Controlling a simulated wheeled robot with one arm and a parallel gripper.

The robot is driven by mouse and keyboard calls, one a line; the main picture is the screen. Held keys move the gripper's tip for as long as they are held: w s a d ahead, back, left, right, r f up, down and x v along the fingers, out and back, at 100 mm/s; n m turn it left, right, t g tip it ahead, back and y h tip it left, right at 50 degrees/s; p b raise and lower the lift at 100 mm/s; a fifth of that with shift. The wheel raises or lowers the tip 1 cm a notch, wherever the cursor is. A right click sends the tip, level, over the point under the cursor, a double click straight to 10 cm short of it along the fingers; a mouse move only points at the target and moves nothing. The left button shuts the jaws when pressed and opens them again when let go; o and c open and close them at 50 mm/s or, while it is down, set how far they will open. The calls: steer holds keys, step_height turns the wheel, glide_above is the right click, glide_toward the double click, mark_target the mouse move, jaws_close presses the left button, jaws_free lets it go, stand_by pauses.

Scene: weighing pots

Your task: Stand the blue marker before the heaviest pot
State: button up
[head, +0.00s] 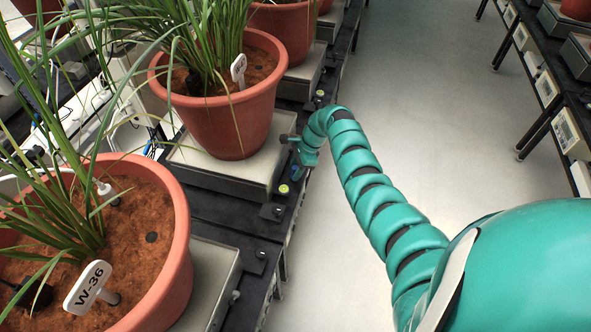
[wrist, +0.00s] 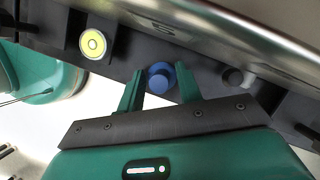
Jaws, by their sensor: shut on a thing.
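My gripper (head: 294,145) is at the bench edge, at the right side of the scale under the middle pot (head: 217,122). In the wrist view my gripper (wrist: 158,88) has its two green fingers on either side of the round blue marker (wrist: 160,76), shut on it. The marker is seen end-on; I cannot tell whether its base touches the bench. A nearer pot (head: 177,268) has a tag reading W-36 (head: 90,287). The middle pot has a white tag (head: 239,69), not legible. Another pot (head: 287,32) stands farther back.
The middle pot's scale (head: 193,172) has a metal edge close to my gripper. A yellow-green disc (wrist: 92,43) and a dark knob (wrist: 232,77) lie along the black bench edge. The aisle floor (head: 430,100) is clear; another bench (head: 556,100) stands right.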

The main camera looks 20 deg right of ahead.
steer(key=shift+f, duration=0.3)
steer(key=o, duration=1)
steer(key=shift+r, duration=0.15)
steer(key=v, duration=1.2)
steer(key=shift+p, duration=0.3)
